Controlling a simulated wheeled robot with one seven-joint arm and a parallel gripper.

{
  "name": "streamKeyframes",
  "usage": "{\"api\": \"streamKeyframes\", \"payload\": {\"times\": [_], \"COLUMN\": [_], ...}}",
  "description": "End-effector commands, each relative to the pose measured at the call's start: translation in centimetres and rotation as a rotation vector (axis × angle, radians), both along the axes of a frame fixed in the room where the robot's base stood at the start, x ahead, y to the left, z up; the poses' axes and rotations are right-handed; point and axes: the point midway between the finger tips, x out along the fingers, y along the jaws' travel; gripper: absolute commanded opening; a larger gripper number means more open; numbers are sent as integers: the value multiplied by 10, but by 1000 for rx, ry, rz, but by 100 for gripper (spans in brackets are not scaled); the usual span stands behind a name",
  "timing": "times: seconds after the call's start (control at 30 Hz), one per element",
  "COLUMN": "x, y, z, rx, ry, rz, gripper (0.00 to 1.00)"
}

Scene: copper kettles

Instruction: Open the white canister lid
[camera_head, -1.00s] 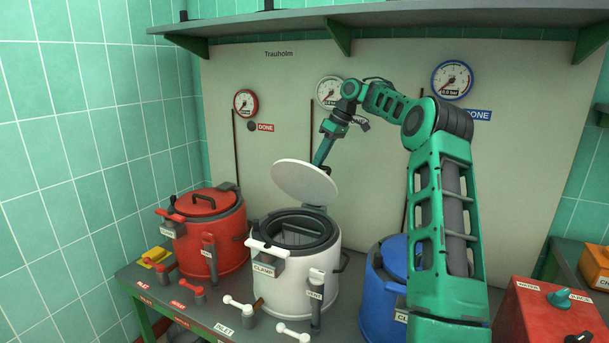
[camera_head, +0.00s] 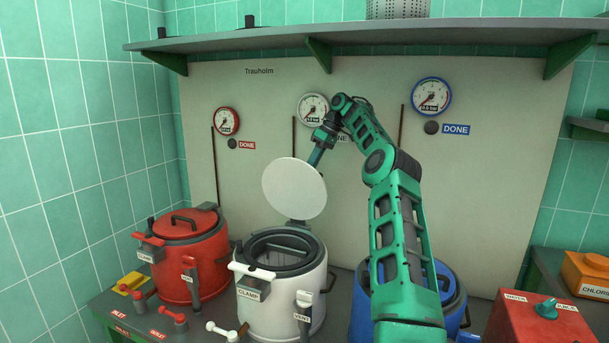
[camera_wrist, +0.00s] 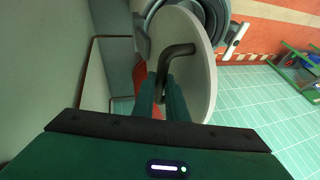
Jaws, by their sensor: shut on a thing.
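The white canister (camera_head: 281,308) stands on the bench in the head view, its dark rim and inside (camera_head: 284,252) open to view. Its white lid (camera_head: 294,188) is tilted up steeply at the back of the canister. The lid also shows in the wrist view (camera_wrist: 200,80), with a dark bent handle (camera_wrist: 176,50) on its outer face. My gripper (camera_wrist: 163,100) is shut on this handle, one finger on each side. In the head view the fingertips are hidden behind the lid. The white clamp lever (camera_head: 252,271) is at the canister's front left.
A red canister (camera_head: 190,265) with its lid down stands at left. A blue canister (camera_head: 452,300) stands at right, partly behind my arm. A shelf (camera_head: 400,33) runs above. Gauges are on the wall panel behind. A red control box (camera_head: 540,322) is at lower right.

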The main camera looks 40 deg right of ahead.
Motion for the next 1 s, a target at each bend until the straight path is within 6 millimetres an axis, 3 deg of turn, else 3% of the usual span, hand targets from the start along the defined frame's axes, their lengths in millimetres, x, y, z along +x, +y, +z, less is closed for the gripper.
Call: {"api": "streamKeyframes", "payload": {"times": [0.97,1.0], "x": [2,2], "y": [-16,-16], "z": [5,5], "rx": [44,44], "ry": [14,14], "rz": [-5,-5], "gripper": [0,19]}}
